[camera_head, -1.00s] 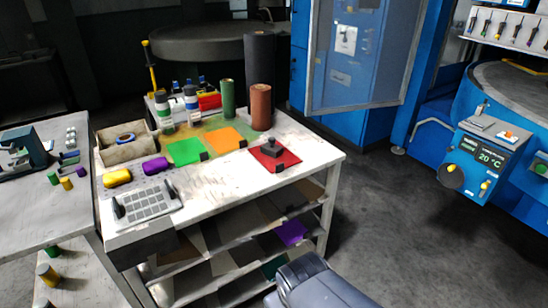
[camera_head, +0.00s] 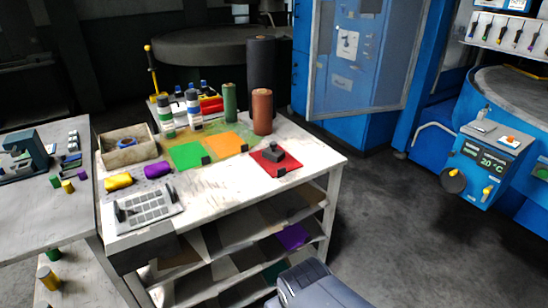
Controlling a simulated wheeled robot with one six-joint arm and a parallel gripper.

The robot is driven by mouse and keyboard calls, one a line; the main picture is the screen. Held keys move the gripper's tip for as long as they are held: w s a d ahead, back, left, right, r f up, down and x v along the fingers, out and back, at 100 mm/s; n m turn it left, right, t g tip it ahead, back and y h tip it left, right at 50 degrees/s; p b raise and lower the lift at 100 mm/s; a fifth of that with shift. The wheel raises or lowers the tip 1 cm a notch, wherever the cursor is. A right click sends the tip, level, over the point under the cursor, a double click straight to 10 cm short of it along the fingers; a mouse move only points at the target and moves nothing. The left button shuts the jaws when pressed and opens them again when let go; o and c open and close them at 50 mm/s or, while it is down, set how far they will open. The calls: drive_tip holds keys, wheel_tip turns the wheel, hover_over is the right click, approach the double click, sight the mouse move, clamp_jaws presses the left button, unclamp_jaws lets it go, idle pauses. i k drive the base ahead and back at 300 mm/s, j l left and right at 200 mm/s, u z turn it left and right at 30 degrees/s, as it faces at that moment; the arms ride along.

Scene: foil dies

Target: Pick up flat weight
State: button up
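A small dark weight (camera_head: 274,151) with a knob on top sits on a red sheet (camera_head: 283,168) at the right part of the white workbench top (camera_head: 235,178). It looks like the flat weight, but it is small in the view. A dark clip or block lies at the front edge of the red sheet. Part of my arm shows at the bottom centre, below and in front of the bench. My gripper is not in view.
Green (camera_head: 187,155) and orange (camera_head: 227,144) sheets lie left of the red one. Behind stand a brown roll (camera_head: 262,111), a green roll (camera_head: 229,102) and several bottles. A metal plate tool (camera_head: 147,209) lies front left. Floor right of the bench is clear.

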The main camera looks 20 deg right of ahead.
sight(272, 153)
drive_tip(key=i+l, duration=0.2)
drive_tip(key=i, duration=0.25)
drive_tip(key=i+l, duration=0.2)
drive_tip(key=i, duration=0.25)
drive_tip(key=i+l, duration=0.2)
drive_tip(key=i, duration=0.3)
